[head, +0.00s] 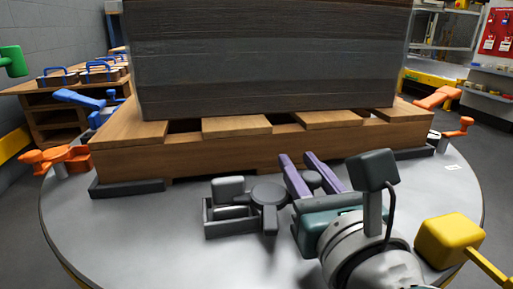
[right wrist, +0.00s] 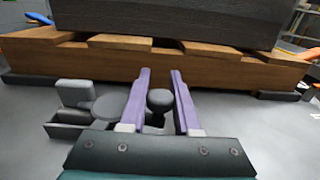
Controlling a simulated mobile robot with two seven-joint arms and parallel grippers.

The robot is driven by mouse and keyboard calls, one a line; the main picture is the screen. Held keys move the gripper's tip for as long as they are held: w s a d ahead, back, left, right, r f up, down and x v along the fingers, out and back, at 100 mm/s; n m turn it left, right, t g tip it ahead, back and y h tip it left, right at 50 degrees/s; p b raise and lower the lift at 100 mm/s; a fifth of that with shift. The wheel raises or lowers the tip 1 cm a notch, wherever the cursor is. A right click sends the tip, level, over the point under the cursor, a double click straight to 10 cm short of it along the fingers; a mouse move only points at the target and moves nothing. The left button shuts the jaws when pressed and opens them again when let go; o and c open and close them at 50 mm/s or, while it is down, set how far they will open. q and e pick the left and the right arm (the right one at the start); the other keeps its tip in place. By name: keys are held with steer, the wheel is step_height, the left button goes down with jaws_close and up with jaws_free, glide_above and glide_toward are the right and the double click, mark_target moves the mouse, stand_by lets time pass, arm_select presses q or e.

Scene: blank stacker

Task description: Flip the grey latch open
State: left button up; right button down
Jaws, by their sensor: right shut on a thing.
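The grey latch (head: 268,194) lies on the round grey table, in front of the wooden pallet. It has a round hub and a short arm with a dark knob at its right end. A small grey open-topped bracket with an upright block (head: 228,187) stands just left of the hub. My right gripper (head: 297,158) has purple fingers pointing toward the pallet. In the right wrist view, the latch's knob (right wrist: 160,100) sits between the fingers, which are shut on it. My left gripper is out of view.
The wooden pallet (head: 240,150) carries a large dark stack (head: 265,60) behind the latch. Blue and orange clamp handles (head: 435,98) stand around the table edge. A yellow-headed lever (head: 448,240) is at front right. The table front left is clear.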

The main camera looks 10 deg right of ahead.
mark_target(319, 185)
steer(key=shift+w+a+n+y, duration=0.15)
steer(key=shift+w+n+y, duration=0.1)
steer(key=shift+n+y, duration=0.6)
steer(key=shift+w+a+n+y, duration=0.1)
steer(key=shift+w+n+y, duration=0.25)
steer(key=shift+y, duration=0.8)
steer(key=shift+g, duration=0.3)
steer(key=shift+s, duration=0.1)
steer(key=c, duration=0.6)
jaws_free()
steer(key=v, duration=0.9)
steer(key=shift+f+b, duration=0.15)
steer(key=shift+b, duration=0.15)
steer(key=shift+s+d, duration=0.15)
steer(key=shift+s, duration=0.25)
